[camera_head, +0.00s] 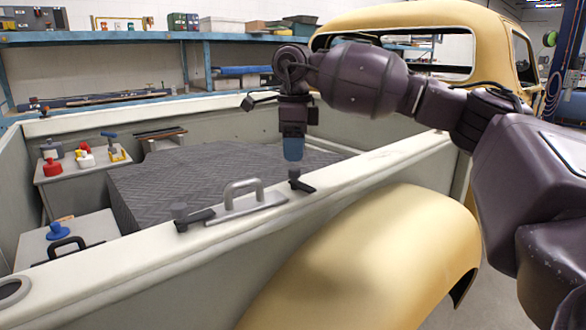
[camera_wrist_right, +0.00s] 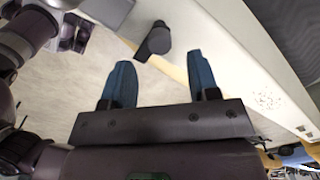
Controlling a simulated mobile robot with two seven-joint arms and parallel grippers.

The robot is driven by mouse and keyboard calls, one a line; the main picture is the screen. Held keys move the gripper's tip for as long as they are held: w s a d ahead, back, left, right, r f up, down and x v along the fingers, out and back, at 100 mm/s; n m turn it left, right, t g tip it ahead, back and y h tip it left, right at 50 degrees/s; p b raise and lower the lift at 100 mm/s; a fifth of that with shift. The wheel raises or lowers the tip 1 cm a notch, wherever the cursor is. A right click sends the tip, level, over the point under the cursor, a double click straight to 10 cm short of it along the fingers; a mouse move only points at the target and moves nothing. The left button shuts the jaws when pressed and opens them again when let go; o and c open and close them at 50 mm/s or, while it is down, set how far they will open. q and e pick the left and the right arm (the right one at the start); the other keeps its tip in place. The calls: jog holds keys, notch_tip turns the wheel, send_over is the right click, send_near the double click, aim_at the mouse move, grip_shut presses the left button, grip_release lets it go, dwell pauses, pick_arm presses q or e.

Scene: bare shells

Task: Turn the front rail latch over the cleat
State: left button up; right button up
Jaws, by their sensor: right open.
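The near truck-bed rail (camera_head: 340,180) carries two dark latches. In the right wrist view that latch (camera_wrist_right: 153,42) shows beyond the gap between the open blue fingers (camera_wrist_right: 161,75), which hold nothing. I cannot make out a cleat clearly. My left gripper is not in view.
A grey handle (camera_head: 243,195) on a plate stands on the rail between the latches. Inside the bed, a left ledge (camera_head: 85,178) holds small coloured fittings. The yellow fender (camera_head: 370,260) bulges below the rail.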

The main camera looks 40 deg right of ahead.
aim_at(295, 168)
notch_tip(295, 168, down, 4)
jog(key=shift+r, duration=0.2)
jog(key=shift+f, duration=0.5)
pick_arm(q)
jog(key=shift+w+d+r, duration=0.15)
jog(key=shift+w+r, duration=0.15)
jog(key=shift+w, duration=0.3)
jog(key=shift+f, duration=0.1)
pick_arm(e)
jog(key=shift+c, duration=0.3)
